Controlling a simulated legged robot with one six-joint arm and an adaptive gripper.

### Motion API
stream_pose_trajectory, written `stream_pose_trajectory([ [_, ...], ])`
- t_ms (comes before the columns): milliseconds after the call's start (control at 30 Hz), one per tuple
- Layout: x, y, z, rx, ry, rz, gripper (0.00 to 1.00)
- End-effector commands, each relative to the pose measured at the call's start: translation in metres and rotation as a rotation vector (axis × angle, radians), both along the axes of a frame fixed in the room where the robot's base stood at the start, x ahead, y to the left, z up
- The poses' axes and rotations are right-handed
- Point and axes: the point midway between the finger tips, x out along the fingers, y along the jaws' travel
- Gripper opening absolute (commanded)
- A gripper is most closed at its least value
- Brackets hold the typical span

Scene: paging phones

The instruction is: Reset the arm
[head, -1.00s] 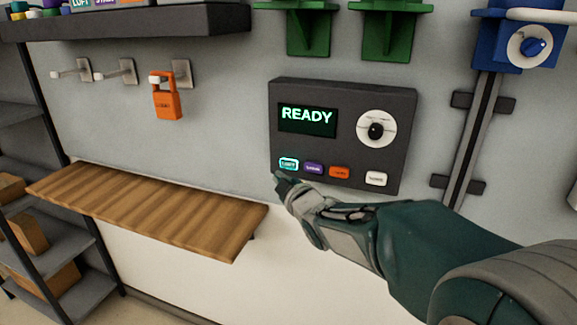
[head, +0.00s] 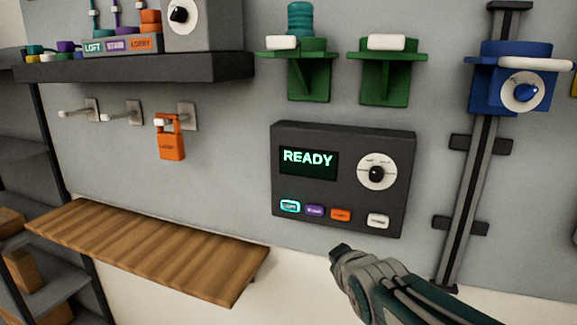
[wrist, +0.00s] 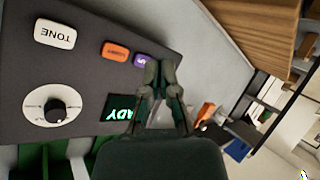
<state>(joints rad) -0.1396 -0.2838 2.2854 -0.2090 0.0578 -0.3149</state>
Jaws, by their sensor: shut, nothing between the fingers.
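My gripper (head: 341,252) is shut and empty. In the head view it is just below the dark control panel (head: 343,222), apart from it as far as I can tell. The panel's screen (head: 309,163) reads READY. A round dial (head: 376,172) sits at its right. Along its bottom are a lit cyan-edged button (head: 290,206), a purple button (head: 315,210), an orange button (head: 340,214) and a white button (head: 378,221). In the wrist view the gripper (wrist: 159,64) shows in front of the panel's edge and covers part of the screen and buttons.
A wooden shelf (head: 150,250) juts out at left. An orange phone-like tag (head: 171,146) hangs on a wall hook. Green brackets (head: 385,80) are above the panel. A blue slider unit (head: 500,80) rides a vertical rail (head: 466,200) at right. A dark shelf (head: 140,67) is upper left.

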Motion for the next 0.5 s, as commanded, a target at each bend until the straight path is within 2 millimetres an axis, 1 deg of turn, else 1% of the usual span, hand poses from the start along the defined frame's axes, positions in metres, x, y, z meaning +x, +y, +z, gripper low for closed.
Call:
stream_pose_trajectory([
  [33,-0.021,-0.013,-0.001,0.033,0.055,-0.057,0.0],
  [67,-0.033,-0.02,-0.005,0.056,0.095,-0.093,0.0],
  [100,-0.05,-0.028,-0.009,0.085,0.147,-0.138,0.0],
  [167,-0.077,-0.039,-0.017,0.133,0.227,-0.206,0.0],
  [200,-0.096,-0.045,-0.022,0.164,0.28,-0.251,0.0],
  [267,-0.124,-0.052,-0.03,0.209,0.357,-0.316,0.0],
  [300,-0.142,-0.055,-0.035,0.239,0.406,-0.356,0.0],
  [400,-0.179,-0.059,-0.047,0.298,0.507,-0.436,0.0],
  [500,-0.202,-0.06,-0.054,0.333,0.574,-0.483,0.0],
])
